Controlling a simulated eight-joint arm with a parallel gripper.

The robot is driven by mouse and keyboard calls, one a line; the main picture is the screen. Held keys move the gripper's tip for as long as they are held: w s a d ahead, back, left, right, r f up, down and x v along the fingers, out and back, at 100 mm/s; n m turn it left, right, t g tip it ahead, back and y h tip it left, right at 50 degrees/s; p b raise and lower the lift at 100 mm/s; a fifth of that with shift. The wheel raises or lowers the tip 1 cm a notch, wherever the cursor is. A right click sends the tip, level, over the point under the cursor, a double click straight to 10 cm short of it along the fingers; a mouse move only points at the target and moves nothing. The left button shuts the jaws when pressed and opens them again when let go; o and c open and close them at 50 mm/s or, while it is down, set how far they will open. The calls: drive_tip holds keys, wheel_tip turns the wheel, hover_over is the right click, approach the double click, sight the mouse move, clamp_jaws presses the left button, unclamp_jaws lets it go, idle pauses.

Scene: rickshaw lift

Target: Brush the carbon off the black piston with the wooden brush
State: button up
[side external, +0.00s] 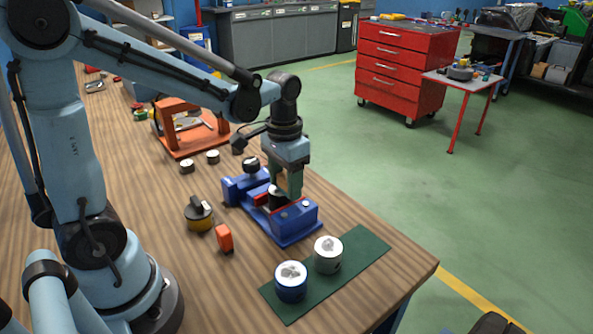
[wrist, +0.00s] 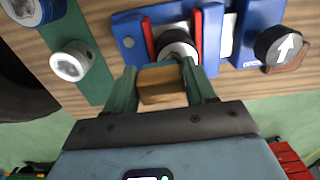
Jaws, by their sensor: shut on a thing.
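My gripper (side external: 286,190) is over the blue vise (side external: 298,222); its green fingers (wrist: 163,78) are shut on the wooden brush (wrist: 162,90). The brush shows as a brown block between them, its bristles hidden. A black piston (side external: 275,199) stands upright between the red jaws of the vise, partly hidden by a finger. In the wrist view, the piston's pale-marked top (wrist: 178,48) is just beyond the brush. I cannot tell whether the bristles touch it. The vise body (wrist: 225,35) surrounds it. A dark round piece with a white arrow (wrist: 284,46) is at the vise's other end.
An orange block (side external: 224,238) and a yellow-black round item (side external: 199,214) lie left of the vise. An orange frame (side external: 177,143) stands behind. The table's right edge is close by.

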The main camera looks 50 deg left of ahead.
drive_tip(key=shift+d, duration=0.45)
drive_tip(key=shift+s+a, duration=0.25)
drive_tip(key=shift+a, duration=0.75)
drive_tip(key=shift+s+a, duration=0.25)
drive_tip(key=shift+a, duration=0.75)
drive_tip(key=shift+s+a, duration=0.25)
drive_tip(key=shift+a, duration=0.75)
drive_tip(key=shift+w+d+r, duration=0.1)
drive_tip(key=shift+w+d, duration=0.15)
drive_tip(key=shift+d, duration=0.75)
drive_tip(key=shift+w+d, duration=0.2)
drive_tip(key=shift+d, duration=0.75)
drive_tip(key=shift+w+d+r, duration=0.1)
drive_tip(key=shift+w+d, duration=0.15)
drive_tip(key=shift+d, duration=0.75)
drive_tip(key=shift+r, duration=3.9)
drive_tip(key=shift+w+a+f, duration=0.1)
drive_tip(key=shift+f, duration=0.1)
